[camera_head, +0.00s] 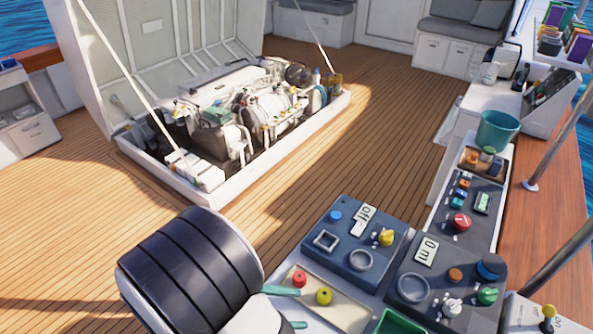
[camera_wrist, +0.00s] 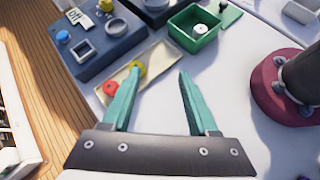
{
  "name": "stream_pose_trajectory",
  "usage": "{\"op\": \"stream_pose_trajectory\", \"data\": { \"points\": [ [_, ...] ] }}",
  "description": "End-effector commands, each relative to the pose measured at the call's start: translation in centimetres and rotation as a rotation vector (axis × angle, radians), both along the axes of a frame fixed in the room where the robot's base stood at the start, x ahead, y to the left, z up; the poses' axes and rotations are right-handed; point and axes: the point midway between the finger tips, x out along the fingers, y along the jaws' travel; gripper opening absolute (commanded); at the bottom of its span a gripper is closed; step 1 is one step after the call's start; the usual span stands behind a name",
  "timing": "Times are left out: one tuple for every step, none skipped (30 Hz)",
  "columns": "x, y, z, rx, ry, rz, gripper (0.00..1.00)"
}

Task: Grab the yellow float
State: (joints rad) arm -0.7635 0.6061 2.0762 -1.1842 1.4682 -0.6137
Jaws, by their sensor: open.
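The yellow float (camera_head: 323,296) is a small round piece in a shallow beige tray (camera_head: 345,311), beside a red float (camera_head: 299,279). In the wrist view the yellow float (camera_wrist: 138,67) shows right at the left fingertip, partly hidden by it, and the red float (camera_wrist: 110,88) lies to the left of that finger. My gripper (camera_wrist: 160,72) has teal fingers spread apart with nothing between them. In the head view my gripper (camera_head: 303,308) is at the left side of the tray, close to both floats. I cannot tell its height above the tray.
A green box (camera_wrist: 198,29) stands beyond the tray, close to its right end. Control panels with knobs (camera_head: 357,237) border the tray's far side. A dark red round base (camera_wrist: 283,95) is at the right. The white counter (camera_wrist: 225,85) between is clear.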

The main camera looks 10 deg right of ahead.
Motion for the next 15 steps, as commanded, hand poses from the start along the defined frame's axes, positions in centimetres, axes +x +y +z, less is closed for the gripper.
{"op": "stream_pose_trajectory", "data": {
  "points": [
    [0.8,1.5,-1.5,-0.065,0.049,0.132,0.6],
    [1.2,2.2,-2.2,-0.099,0.073,0.201,0.6],
    [1.6,3.0,-3.0,-0.134,0.097,0.271,0.6],
    [1.9,3.4,-3.4,-0.154,0.111,0.31,0.6],
    [2.0,3.7,-3.7,-0.167,0.119,0.338,0.6],
    [2.3,3.7,-4.1,-0.179,0.128,0.358,0.6],
    [2.5,3.4,-4.3,-0.183,0.13,0.366,0.6],
    [2.7,2.9,-4.6,-0.186,0.132,0.368,0.6],
    [3.0,2.0,-5.2,-0.185,0.133,0.365,0.6],
    [3.3,1.2,-5.6,-0.185,0.134,0.363,0.6],
    [3.6,0.5,-6.0,-0.185,0.134,0.362,0.6],
    [3.9,-0.6,-6.6,-0.184,0.134,0.361,0.6],
    [4.2,-1.3,-7.0,-0.183,0.133,0.36,0.6],
    [4.5,-1.9,-7.4,-0.184,0.134,0.361,0.6],
    [4.8,-2.7,-7.9,-0.183,0.134,0.361,0.6]
  ]
}}
